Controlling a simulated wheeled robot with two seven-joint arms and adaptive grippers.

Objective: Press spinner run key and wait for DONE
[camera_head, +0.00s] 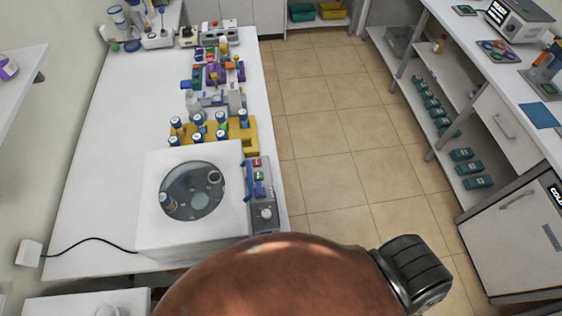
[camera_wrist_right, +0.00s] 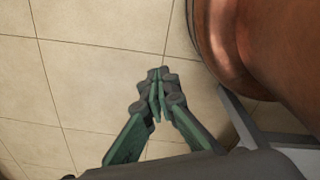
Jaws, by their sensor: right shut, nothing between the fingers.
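The spinner (camera_head: 150,225) is a white box at the near end of the left bench. Its round window (camera_head: 190,190) is dark and see-through, with a small vial (camera_head: 167,200) showing at its left edge. The display text is too small to read. A blue handle (camera_head: 248,180) stands beside the panel. My right gripper (camera_wrist_right: 158,82) is shut and empty over the tiled floor, away from the spinner. My left gripper is not in view.
A yellow rack (camera_head: 245,135) with several blue-capped vials stands just behind the spinner. More racks and instruments line the bench. A black cable (camera_head: 90,240) runs left to a wall socket. The tiled aisle (camera_head: 340,150) is clear, with shelving and a counter at right.

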